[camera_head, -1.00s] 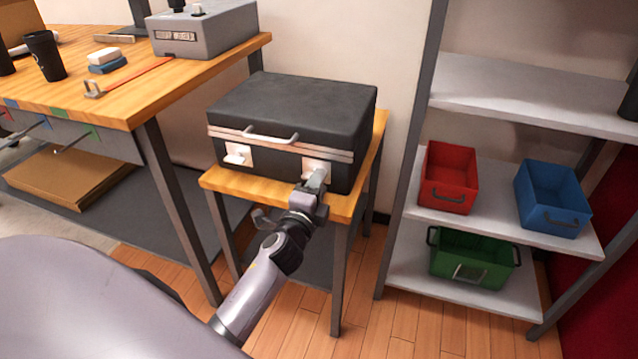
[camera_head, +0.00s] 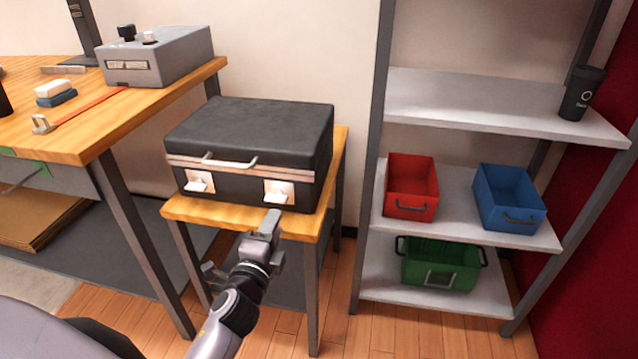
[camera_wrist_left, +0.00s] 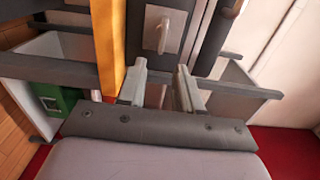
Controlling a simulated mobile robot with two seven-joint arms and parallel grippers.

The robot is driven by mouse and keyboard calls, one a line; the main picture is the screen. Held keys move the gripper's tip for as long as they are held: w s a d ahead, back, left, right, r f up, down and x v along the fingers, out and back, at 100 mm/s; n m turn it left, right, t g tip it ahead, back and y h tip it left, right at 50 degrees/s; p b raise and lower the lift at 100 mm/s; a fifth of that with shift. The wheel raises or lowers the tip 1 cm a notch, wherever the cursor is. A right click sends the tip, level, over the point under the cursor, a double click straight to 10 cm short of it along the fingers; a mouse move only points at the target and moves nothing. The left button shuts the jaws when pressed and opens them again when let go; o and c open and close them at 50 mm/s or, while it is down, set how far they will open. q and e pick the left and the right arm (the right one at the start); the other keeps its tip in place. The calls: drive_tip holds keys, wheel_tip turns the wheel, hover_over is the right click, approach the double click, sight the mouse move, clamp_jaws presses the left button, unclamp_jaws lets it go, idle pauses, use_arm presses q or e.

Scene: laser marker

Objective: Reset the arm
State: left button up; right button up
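My left gripper (camera_head: 268,226) is in front of the small wooden table, just below the right latch (camera_head: 279,192) of a black case (camera_head: 250,135). In the left wrist view its two fingers (camera_wrist_left: 160,88) stand apart with nothing between them, and the latch (camera_wrist_left: 164,30) shows beyond them. The case lies closed on the small table (camera_head: 190,212), with a silver handle and a second latch (camera_head: 197,183) on its front. My right gripper is not in view.
A workbench (camera_head: 85,135) with a grey device (camera_head: 160,60) stands at the left. At the right a shelf (camera_head: 440,110) holds red (camera_head: 412,190), blue (camera_head: 510,198) and green (camera_head: 438,265) bins and a black cup (camera_head: 580,95). Bare floor lies between small table and shelf.

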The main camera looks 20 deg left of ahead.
use_arm(q)
drive_tip(key=s+d+f+n+g+h, duration=0.35)
drive_tip(key=s+d+f+n, duration=0.3)
drive_tip(key=s, duration=0.35)
drive_tip(key=s+d+f+n+g+h, duration=0.35)
drive_tip(key=s+d+f+n, duration=0.35)
drive_tip(key=s, duration=0.3)
wheel_tip(320, 180, up, 15)
drive_tip(key=a+p, duration=0.2)
drive_tip(key=p, duration=1.6)
drive_tip(key=shift+a+y, duration=0.4)
drive_tip(key=shift+w+m, duration=0.1)
drive_tip(key=shift+m, duration=0.15)
